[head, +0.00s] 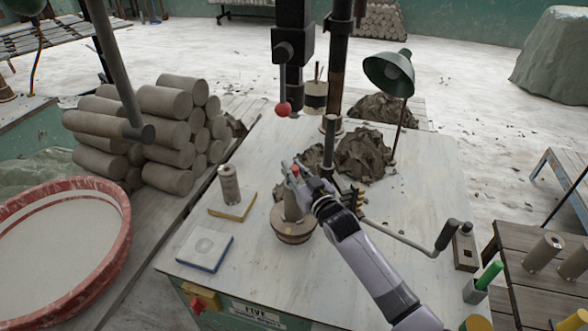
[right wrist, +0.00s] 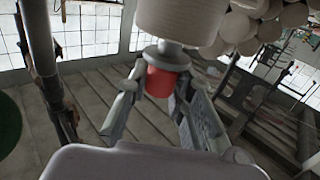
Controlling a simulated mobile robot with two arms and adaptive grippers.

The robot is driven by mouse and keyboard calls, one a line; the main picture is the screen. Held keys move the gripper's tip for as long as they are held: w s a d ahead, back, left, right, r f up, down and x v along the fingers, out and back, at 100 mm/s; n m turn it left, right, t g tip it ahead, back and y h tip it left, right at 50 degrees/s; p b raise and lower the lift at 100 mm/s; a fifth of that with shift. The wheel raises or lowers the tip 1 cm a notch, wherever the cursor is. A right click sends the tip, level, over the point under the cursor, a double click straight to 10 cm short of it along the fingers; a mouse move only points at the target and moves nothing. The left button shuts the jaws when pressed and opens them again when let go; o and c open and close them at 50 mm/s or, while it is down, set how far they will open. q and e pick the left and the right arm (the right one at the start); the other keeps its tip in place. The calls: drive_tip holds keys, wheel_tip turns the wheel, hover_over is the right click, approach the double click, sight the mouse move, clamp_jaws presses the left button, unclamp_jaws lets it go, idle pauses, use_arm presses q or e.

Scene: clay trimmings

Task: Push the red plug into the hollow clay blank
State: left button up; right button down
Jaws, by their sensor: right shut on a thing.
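My right gripper (head: 301,178) is shut on the red plug (head: 295,170), directly over the upright clay blank (head: 292,207). The blank stands on a round wooden base (head: 293,236) on the pale table. In the right wrist view the red plug (right wrist: 161,81) sits between the two fingers (right wrist: 155,92). A short grey neck (right wrist: 171,48) lies between it and a pale clay cylinder (right wrist: 180,18) at the top edge. I cannot tell whether the plug enters the blank's hollow. My left gripper is not in view.
Another hollow cylinder (head: 229,186) stands on a yellow-edged pad (head: 232,209). A blue-edged pad (head: 204,250) lies in front. Clay trimmings (head: 364,155) and a green lamp (head: 390,72) are behind my gripper. A crank handle (head: 446,236) is right.

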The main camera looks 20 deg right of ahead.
drive_tip(key=shift+f+b, duration=0.5)
drive_tip(key=shift+f, duration=0.25)
drive_tip(key=c, duration=1.3)
unclamp_jaws()
drive_tip(key=shift+c, duration=0.2)
drive_tip(key=shift+f, duration=0.1)
drive_tip(key=shift+s, duration=0.1)
drive_tip(key=s+d, duration=0.2)
drive_tip(key=s, duration=0.9)
drive_tip(key=shift+s+d, duration=0.15)
drive_tip(key=shift+s, duration=0.2)
